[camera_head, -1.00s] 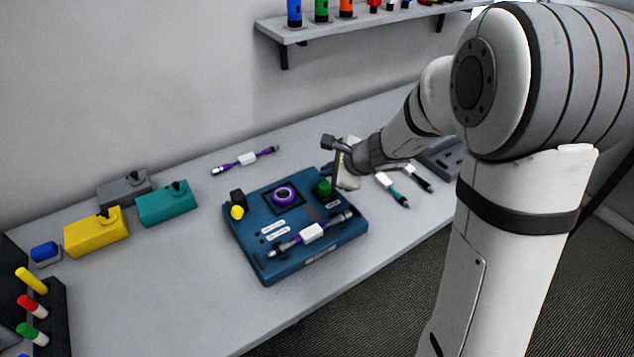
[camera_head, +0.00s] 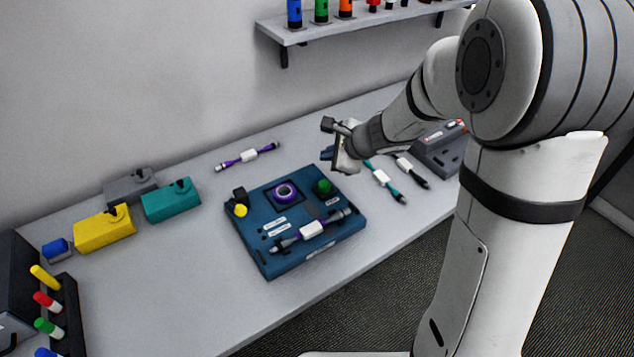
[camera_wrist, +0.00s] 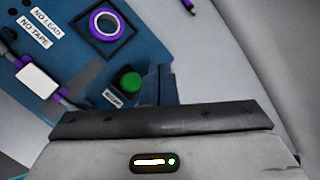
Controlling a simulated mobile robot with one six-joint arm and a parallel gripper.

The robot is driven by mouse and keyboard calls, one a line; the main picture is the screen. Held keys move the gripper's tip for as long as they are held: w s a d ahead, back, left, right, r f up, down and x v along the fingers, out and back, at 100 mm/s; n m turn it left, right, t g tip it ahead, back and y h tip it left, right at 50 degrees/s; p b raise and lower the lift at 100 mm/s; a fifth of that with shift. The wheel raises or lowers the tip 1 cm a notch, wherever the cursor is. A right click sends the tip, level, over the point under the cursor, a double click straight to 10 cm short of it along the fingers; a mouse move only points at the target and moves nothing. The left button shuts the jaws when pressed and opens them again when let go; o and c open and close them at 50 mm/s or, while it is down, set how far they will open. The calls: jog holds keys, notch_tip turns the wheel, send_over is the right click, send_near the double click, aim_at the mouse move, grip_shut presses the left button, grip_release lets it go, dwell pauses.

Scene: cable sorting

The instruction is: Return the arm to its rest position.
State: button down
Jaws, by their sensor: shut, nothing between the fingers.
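My gripper (camera_head: 327,139) is above the bench at the far right corner of the blue test station (camera_head: 262,258). Its fingers are shut and empty; in the wrist view the fingers (camera_wrist: 159,84) show together beside the green button (camera_wrist: 131,83). My arm reaches in from the right. The station also shows in the wrist view (camera_wrist: 85,75).
Another purple cable (camera_head: 248,157) lies behind the station. A teal cable (camera_head: 383,178) and a black cable (camera_head: 411,170) lie right of it. Yellow (camera_head: 103,231), teal (camera_head: 170,202) and grey (camera_head: 130,187) boxes stand left. A wall shelf (camera_head: 350,27) hangs behind.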

jog(key=s+d+r+n+g, duration=0.2)
jog(key=s+r+n, duration=0.4)
jog(key=s+n, duration=0.4)
jog(key=s+d+r+n+g+h, duration=0.1)
jog(key=s+d+n+h, duration=0.5)
jog(key=s+d, duration=0.5)
jog(key=s+n, duration=0.1)
jog(key=s, duration=0.3)
jog(key=shift+s+d+r+n+h, duration=0.15)
jog(key=shift+s+d+n+h, duration=0.15)
jog(key=shift+n, duration=0.1)
